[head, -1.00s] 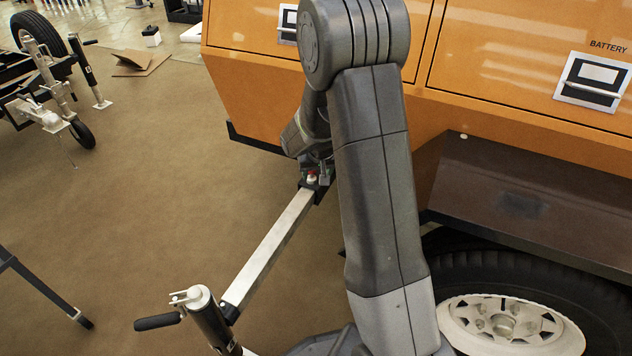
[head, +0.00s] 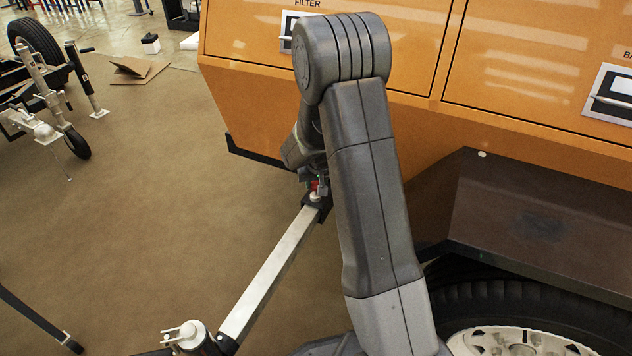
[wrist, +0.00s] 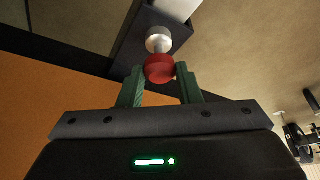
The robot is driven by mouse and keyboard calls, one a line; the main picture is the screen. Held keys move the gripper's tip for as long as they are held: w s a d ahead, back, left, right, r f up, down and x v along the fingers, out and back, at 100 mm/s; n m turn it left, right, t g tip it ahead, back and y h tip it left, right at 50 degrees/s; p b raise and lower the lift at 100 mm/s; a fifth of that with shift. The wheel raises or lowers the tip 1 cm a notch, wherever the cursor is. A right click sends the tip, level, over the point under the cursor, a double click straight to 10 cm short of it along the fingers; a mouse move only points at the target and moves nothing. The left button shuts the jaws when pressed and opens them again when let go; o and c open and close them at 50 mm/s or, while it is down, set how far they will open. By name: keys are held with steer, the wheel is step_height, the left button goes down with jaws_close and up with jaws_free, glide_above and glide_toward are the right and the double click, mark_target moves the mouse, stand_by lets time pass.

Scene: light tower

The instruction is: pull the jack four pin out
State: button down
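The jack four pin shows in the wrist view as a red ball knob (wrist: 159,69) with a silver-white rounded part beyond it, against a dark bracket (wrist: 140,45). My gripper (wrist: 160,74) has its two green fingers on either side of the red knob. Both fingertips appear to touch it, so it looks shut on the knob. In the head view the red and white pin (head: 315,191) is small at the far end of a pale square outrigger beam (head: 270,268). My arm partly hides the gripper there. How deep the pin sits is hidden.
The orange light tower body (head: 250,95) stands close behind and right of my gripper. A dark fender (head: 530,215) and wheel (head: 520,340) are at right.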

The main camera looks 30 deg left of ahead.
mark_target(316, 184)
steer(key=shift+r+p, duration=0.95)
steer(key=shift+r, duration=0.55)
steer(key=shift+w, duration=0.1)
steer(key=c, duration=1)
jaws_free()
steer(key=shift+c, duration=0.2)
steer(key=p+v, duration=0.4)
steer(key=v, duration=0.9)
steer(key=shift+s+r, duration=0.3)
steer(key=shift+d, duration=0.1)
